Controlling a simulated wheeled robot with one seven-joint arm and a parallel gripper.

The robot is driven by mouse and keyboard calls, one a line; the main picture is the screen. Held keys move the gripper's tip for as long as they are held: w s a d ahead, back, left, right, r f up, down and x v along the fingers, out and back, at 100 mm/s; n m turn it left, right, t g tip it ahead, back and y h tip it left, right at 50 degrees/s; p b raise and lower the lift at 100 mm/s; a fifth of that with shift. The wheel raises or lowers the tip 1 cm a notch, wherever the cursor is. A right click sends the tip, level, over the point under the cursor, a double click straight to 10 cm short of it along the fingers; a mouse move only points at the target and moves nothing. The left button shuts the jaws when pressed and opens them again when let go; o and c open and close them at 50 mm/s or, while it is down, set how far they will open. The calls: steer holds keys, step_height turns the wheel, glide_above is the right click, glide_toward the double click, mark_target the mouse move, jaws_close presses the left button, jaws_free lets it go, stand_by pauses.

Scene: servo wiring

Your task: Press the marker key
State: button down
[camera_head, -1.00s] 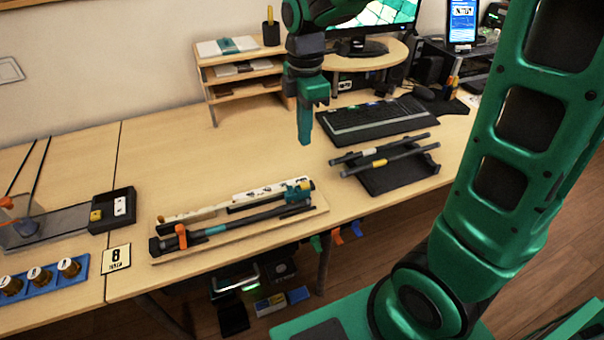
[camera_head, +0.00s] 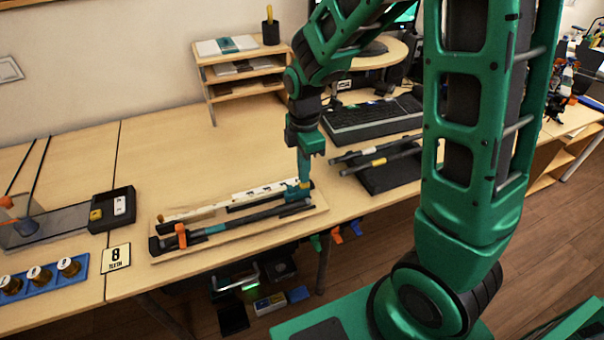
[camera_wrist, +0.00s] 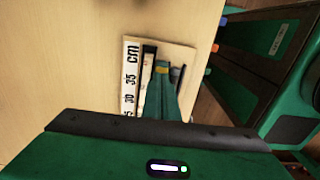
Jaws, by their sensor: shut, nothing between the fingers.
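A measuring fixture lies on a wooden board (camera_head: 237,237), with a white scale strip (camera_head: 250,194) and dark rods. Its teal slider (camera_head: 293,194) sits near the right end. My gripper (camera_head: 304,181) is shut and empty, pointing down at the slider; I cannot tell whether it touches. In the wrist view, my gripper's fingers (camera_wrist: 163,92) reach to a small yellow part (camera_wrist: 162,70) beside the scale strip (camera_wrist: 131,80), hiding much of the slider. No key is clearly labelled as the marker key. A black box (camera_head: 112,210) at left carries a yellow key (camera_head: 96,214) and a white key (camera_head: 120,206).
An orange clamp (camera_head: 181,235) stands on the fixture's left end. A dark rack with rods (camera_head: 385,175) and a keyboard (camera_head: 370,122) lie to the right. The table behind the fixture is clear.

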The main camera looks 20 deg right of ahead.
steer(key=shift+f, duration=0.6)
steer(key=shift+s+f, duration=0.15)
steer(key=shift+f, duration=0.55)
steer(key=shift+s+f, duration=0.1)
steer(key=shift+s, duration=0.15)
steer(key=shift+w+r, duration=0.3)
steer(key=shift+r, duration=0.1)
step_height(320, 180, up, 14)
steer(key=shift+w, duration=0.2)
